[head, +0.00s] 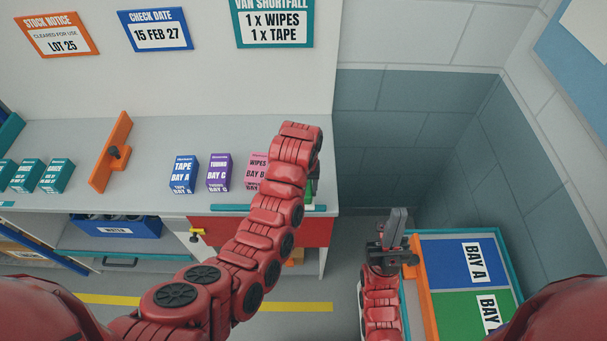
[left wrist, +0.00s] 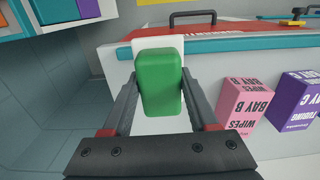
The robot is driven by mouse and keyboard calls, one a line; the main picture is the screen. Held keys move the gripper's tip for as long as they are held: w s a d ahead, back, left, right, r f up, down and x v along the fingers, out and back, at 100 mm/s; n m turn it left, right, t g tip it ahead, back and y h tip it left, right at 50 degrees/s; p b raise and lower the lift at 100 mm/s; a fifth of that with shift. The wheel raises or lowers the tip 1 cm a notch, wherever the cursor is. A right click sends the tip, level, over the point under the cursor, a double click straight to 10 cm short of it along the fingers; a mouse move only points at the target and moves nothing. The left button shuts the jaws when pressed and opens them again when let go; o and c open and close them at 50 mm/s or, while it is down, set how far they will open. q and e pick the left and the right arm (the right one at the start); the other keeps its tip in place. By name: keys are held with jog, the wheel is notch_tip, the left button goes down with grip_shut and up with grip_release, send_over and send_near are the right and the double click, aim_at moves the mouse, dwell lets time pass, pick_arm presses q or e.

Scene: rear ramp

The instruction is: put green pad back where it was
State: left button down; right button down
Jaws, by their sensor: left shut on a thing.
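The green pad (left wrist: 160,82) is between the two fingers of my left gripper (left wrist: 160,95), which is shut on it. In the head view my left arm hides most of this gripper, and only a sliver of the green pad (head: 309,189) shows beside the arm. The pad is at the right end of the counter, beside the pink wipes box (head: 256,168). I cannot tell whether it touches the counter. My right gripper (head: 396,228) points up beside the bay tray, with no object visible in it; its finger gap is not clear.
Blue tape (head: 184,172) and purple tubing (head: 219,171) boxes stand left of the pink box. An orange bar (head: 111,151) and several teal boxes are farther left. The bay tray (head: 424,290), with blue and green areas, is at lower right. Grey floor lies between it and the counter.

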pick_arm(q)
jog(key=w+b, duration=0.2)
jog(key=w+f+b, duration=0.1)
jog(key=w+b, duration=0.5)
jog(key=shift+f, duration=0.35)
jog(key=shift+w+r+b, duration=0.25)
jog(key=shift+w+b, duration=0.25)
jog(key=shift+b, duration=0.55)
jog(key=b, duration=0.2)
jog(key=shift+w+f+b, duration=0.2)
jog(key=shift+w+b, duration=0.05)
jog(key=shift+b, duration=0.05)
notch_tip(320, 180, down, 3)
jog(key=shift+b, duration=0.7)
jog(key=shift+w, duration=0.1)
jog(key=shift+f, duration=0.15)
jog(key=shift+c, duration=0.9)
grip_release()
